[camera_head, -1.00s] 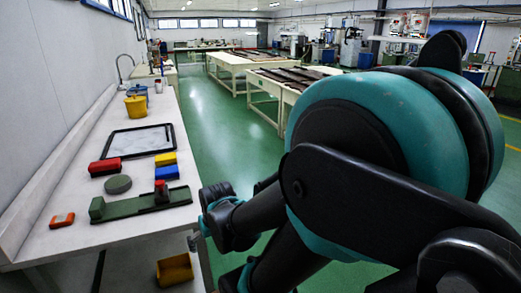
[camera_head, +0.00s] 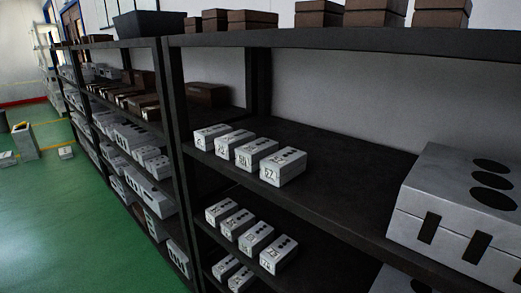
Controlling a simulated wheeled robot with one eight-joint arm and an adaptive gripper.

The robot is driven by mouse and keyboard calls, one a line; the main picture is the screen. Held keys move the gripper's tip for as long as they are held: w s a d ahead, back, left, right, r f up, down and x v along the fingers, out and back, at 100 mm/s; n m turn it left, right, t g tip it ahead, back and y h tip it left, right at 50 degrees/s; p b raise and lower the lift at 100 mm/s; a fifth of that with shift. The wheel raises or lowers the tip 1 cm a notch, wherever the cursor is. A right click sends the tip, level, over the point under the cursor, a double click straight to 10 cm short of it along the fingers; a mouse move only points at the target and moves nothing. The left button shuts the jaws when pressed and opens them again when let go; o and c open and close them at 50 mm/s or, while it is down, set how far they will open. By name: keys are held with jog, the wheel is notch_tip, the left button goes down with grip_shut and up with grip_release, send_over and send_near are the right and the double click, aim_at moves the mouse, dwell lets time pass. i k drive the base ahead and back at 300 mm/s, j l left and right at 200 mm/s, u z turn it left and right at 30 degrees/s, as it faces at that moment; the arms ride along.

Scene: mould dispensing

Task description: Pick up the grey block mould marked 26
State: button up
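Several small grey block moulds stand in a row on the middle shelf, with number labels on their near faces. I cannot tell for sure which is marked 26. A similar row (camera_head: 257,237) stands on the shelf below, its labels also too small to read. My gripper is not in view.
A large grey mould (camera_head: 462,212) with black ovals sits at the right of the middle shelf (camera_head: 345,190), with bare shelf between. Brown boxes (camera_head: 318,14) and a dark bin (camera_head: 150,24) stand on top. Dark posts (camera_head: 176,110) divide the rack. Green floor (camera_head: 60,220) is open at left.

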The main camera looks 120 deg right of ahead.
aim_at(226, 147)
jog(key=z, duration=4.05)
jog(key=k+z, duration=0.2)
